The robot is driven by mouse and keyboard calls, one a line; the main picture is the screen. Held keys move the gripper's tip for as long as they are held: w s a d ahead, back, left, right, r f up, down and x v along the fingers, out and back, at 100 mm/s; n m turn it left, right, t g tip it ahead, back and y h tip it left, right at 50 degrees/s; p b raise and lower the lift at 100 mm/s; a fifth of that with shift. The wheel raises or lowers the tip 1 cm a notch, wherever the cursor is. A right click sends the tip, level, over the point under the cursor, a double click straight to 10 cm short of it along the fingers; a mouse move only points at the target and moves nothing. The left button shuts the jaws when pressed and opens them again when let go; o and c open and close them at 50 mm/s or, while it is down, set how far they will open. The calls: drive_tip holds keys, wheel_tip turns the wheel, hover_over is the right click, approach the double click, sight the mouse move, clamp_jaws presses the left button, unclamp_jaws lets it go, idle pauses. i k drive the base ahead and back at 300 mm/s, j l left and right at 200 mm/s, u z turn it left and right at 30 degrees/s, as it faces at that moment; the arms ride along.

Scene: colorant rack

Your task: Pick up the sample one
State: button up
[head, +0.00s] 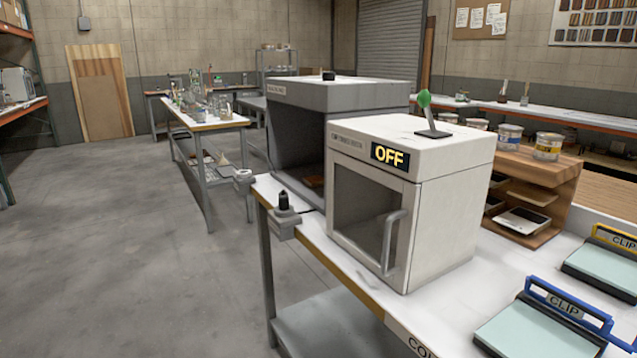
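I cannot tell which thing is sample one; no label reading that shows. A white cabinet (452,220) with a shut glass door, a handle and a lit "OFF" display stands on the bench. A small green piece on a dark stand (427,112) sits on its top. A wooden rack (535,190) to its right has several shelves, with pale flat pieces on the lower ones and cans (547,146) on top. My gripper is not in view.
A larger grey open-front cabinet (350,97) stands behind the white one. A blue "CLIP" clamp board (530,328) and a yellow one (608,262) lie at the right of the bench (440,300). The concrete floor (120,240) at left is clear. A cluttered table (218,123) stands farther back.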

sight(316, 180)
drive_tip(key=i+u, duration=0.45)
drive_tip(key=i, duration=0.35)
drive_tip(key=i+l+u, duration=0.2)
drive_tip(key=i+u, duration=0.2)
drive_tip(key=i, duration=0.35)
